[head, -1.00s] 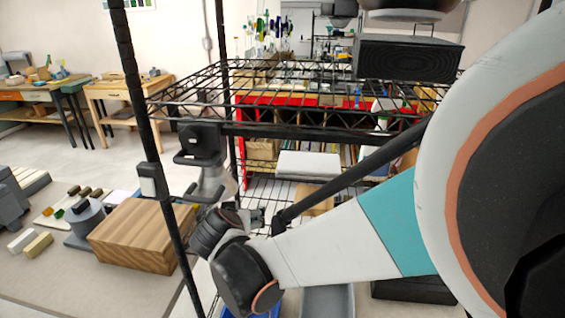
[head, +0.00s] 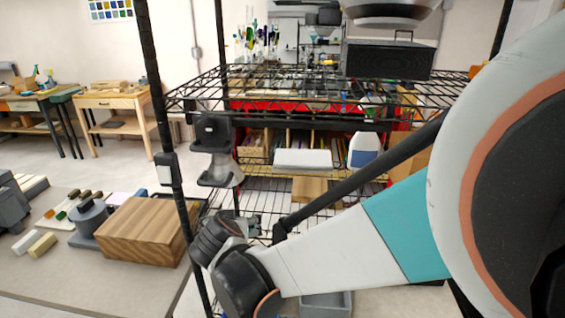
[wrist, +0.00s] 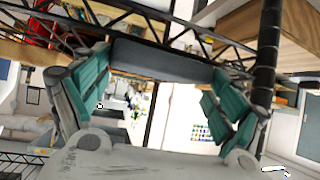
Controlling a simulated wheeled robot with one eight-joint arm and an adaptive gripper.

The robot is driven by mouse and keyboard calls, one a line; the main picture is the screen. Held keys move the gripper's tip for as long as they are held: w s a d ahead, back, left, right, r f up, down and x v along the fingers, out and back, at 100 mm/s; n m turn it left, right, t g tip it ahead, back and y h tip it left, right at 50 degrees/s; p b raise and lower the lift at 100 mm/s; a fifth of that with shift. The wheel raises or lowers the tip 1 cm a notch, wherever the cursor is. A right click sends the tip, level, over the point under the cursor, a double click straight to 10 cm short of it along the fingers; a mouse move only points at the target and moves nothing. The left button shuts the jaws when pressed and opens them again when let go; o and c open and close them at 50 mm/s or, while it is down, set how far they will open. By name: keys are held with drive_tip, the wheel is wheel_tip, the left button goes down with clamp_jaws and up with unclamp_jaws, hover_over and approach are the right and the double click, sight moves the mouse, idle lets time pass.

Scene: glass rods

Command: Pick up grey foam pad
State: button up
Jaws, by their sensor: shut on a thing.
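The grey foam pad (wrist: 160,62) is a dark grey slab that spans the gap between the teal fingers of my gripper (wrist: 163,75) in the wrist view. The gripper is shut on the pad's two ends. In the head view my wrist hangs low beside the black wire shelf, and I cannot make out the fingers or the pad there.
A black wire shelf rack (head: 290,110) stands close ahead, its post and a diagonal bar near my arm. A wooden block (head: 148,230) and a grey round object (head: 90,215) sit on the table at left. A grey bin (head: 326,304) is low in front.

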drive_tip(key=shift+s+f, duration=0.15)
drive_tip(key=shift+s, duration=0.15)
drive_tip(key=o, duration=0.8)
drive_tip(key=shift+o, duration=0.2)
drive_tip(key=shift+s+r, duration=0.3)
drive_tip(key=shift+r, duration=0.05)
drive_tip(key=v, duration=0.7)
